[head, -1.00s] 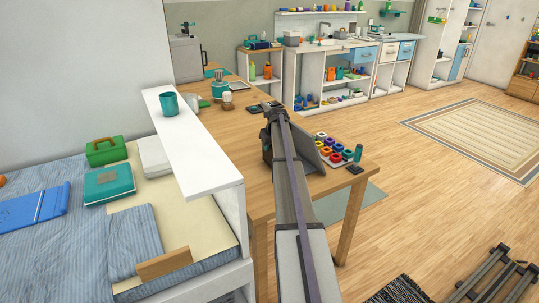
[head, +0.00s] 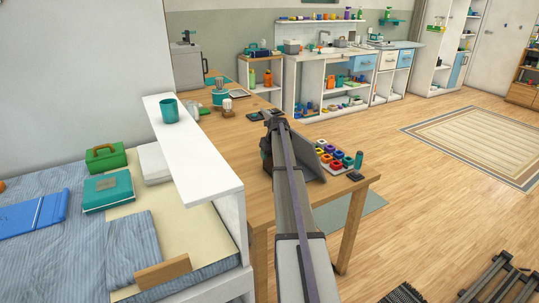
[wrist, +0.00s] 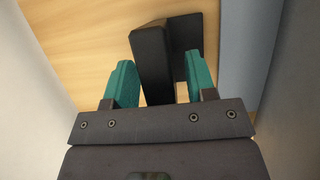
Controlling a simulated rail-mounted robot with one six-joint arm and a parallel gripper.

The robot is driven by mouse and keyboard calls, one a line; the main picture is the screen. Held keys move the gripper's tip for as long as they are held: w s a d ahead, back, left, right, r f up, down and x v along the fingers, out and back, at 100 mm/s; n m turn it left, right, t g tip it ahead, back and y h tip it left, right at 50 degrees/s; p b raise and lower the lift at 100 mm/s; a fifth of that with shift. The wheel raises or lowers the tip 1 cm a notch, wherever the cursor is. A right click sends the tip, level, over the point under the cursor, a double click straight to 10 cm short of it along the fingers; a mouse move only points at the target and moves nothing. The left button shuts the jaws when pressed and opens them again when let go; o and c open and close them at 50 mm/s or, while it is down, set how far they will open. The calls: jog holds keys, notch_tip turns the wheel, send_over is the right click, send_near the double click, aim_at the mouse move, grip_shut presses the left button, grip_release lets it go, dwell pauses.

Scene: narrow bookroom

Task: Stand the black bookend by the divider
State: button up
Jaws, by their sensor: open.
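In the wrist view the black bookend (wrist: 152,60) is on a wood-coloured surface, with two dark faces meeting at an angle. My gripper (wrist: 160,72) is open, its two teal fingers on either side of the bookend's near part. I cannot tell whether either finger touches it. A blue-grey panel (wrist: 246,50), possibly the divider, stands just right of the bookend and right finger. In the head view my arm hides the gripper and the bookend.
Pale walls flank the gripper closely, one at left (wrist: 30,80). In the head view a wooden desk (head: 225,140) holds a rack of coloured pots (head: 330,158) and a grey panel (head: 309,163) beside my arm. A white shelf (head: 195,155) bears a teal cup (head: 168,110).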

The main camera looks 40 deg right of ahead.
jog(key=p+v, duration=1)
jog(key=v, duration=0.2)
jog(key=shift+w+r+p, duration=0.1)
jog(key=shift+r+p, duration=0.1)
jog(key=shift+p, duration=0.1)
jog(key=shift+o, duration=0.4)
jog(key=shift+f, duration=0.2)
